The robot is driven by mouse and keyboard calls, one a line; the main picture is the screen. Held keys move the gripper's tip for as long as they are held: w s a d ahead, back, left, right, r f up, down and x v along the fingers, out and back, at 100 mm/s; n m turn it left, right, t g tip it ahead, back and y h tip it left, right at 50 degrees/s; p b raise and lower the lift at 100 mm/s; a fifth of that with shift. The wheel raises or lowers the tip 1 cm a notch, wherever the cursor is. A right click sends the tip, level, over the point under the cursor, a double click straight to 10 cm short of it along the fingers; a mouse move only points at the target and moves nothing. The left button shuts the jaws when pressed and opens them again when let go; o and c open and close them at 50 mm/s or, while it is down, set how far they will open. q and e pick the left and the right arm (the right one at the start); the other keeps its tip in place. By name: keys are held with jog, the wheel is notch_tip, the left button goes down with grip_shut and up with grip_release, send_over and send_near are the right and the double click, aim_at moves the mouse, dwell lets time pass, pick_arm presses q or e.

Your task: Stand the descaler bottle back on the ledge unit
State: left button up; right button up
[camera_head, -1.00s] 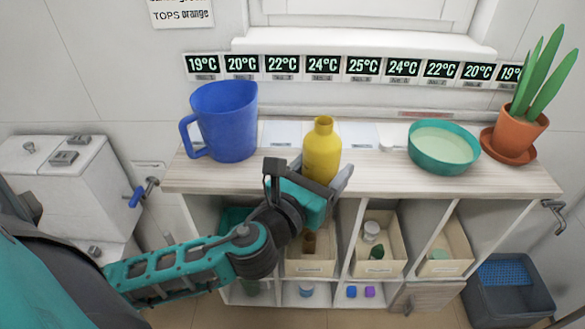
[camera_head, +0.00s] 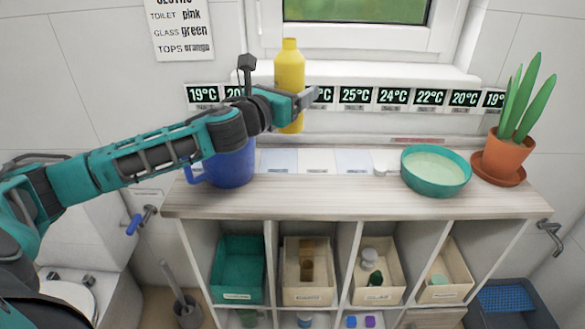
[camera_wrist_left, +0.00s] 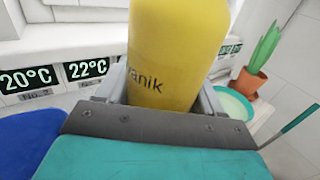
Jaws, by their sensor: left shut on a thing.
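The yellow bottle (camera_head: 290,72) is upright in my left gripper (camera_head: 298,104), raised above the ledge unit (camera_head: 330,198). The gripper is shut around its lower part. In the left wrist view the bottle (camera_wrist_left: 175,50) fills the space between the fingers, with part of a printed label reading "vanik". The unit's wooden top has pale rectangular patches (camera_head: 318,160) along its back, between the blue jug and the teal bowl. My right gripper is not in view.
A blue jug (camera_head: 232,166) stands at the left of the top, partly behind my left arm. A teal bowl (camera_head: 436,186) and a potted plant (camera_head: 503,155) stand at the right. Temperature displays (camera_head: 390,97) line the wall behind. The middle of the top is clear.

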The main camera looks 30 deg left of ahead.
pick_arm(q)
notch_tip(320, 180, down, 16)
jog(key=b, duration=0.5)
jog(key=shift+f, duration=0.1)
jog(key=o, duration=1.4)
jog(key=shift+c, duration=0.2)
